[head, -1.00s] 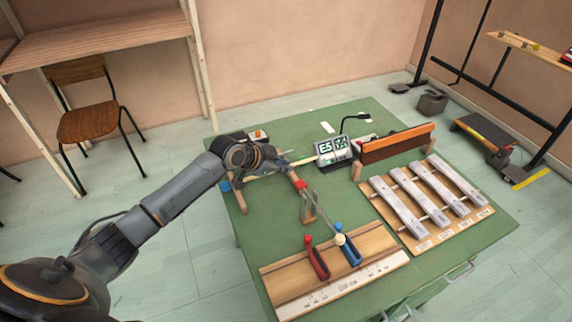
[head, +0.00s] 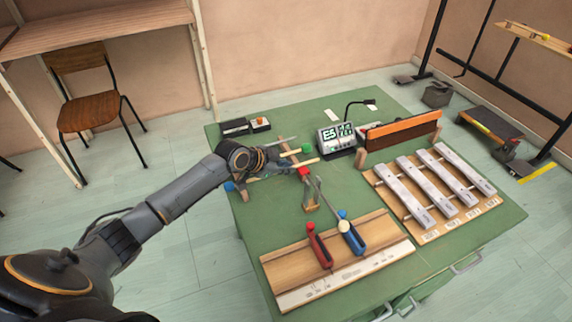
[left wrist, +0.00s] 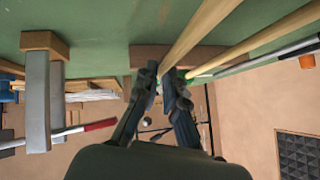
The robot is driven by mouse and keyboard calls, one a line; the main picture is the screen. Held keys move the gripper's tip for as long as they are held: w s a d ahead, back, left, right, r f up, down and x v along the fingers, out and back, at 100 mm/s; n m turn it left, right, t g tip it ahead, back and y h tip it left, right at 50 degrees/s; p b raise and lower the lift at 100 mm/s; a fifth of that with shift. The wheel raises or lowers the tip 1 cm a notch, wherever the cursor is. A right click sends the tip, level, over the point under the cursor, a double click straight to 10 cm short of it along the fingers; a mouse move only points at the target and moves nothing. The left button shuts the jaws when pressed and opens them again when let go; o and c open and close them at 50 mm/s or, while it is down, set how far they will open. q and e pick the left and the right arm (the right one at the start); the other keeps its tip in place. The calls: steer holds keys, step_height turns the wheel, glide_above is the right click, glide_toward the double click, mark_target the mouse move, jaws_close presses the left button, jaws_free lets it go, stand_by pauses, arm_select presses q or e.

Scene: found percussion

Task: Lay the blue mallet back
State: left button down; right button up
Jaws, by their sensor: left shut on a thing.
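My left gripper (head: 276,162) is over the wooden rack (head: 311,189) at the left of the green table. In the left wrist view its fingers (left wrist: 163,76) are closed around a pale wooden stick (left wrist: 205,28). This looks like the blue mallet, whose blue head (head: 229,186) shows left of the gripper and whose pale shaft end (head: 316,159) shows to its right. The gripper hides the middle of the shaft. The shaft is at rack height; I cannot tell whether it touches the rack. A green-headed mallet (head: 307,149) lies just behind. My right gripper is not visible.
A grey rod with a red end (head: 303,172) slants in front. A wooden tray (head: 290,270) with red (head: 319,247) and blue (head: 351,238) pieces stands in front. A display (head: 337,137) and a bar instrument (head: 400,205) stand right. Bare table lies left of the tray.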

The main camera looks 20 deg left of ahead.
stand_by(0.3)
arm_select(q)
steer(key=shift+f, duration=0.3)
stand_by(0.3)
steer(key=c, duration=1.4)
jaws_free()
steer(key=shift+s+a+r, duration=0.1)
steer(key=shift+s+r, duration=0.1)
steer(key=v, duration=1.1)
steer(key=shift+s+r, duration=0.1)
steer(key=shift+r, duration=0.1)
steer(key=shift+a+f, duration=0.1)
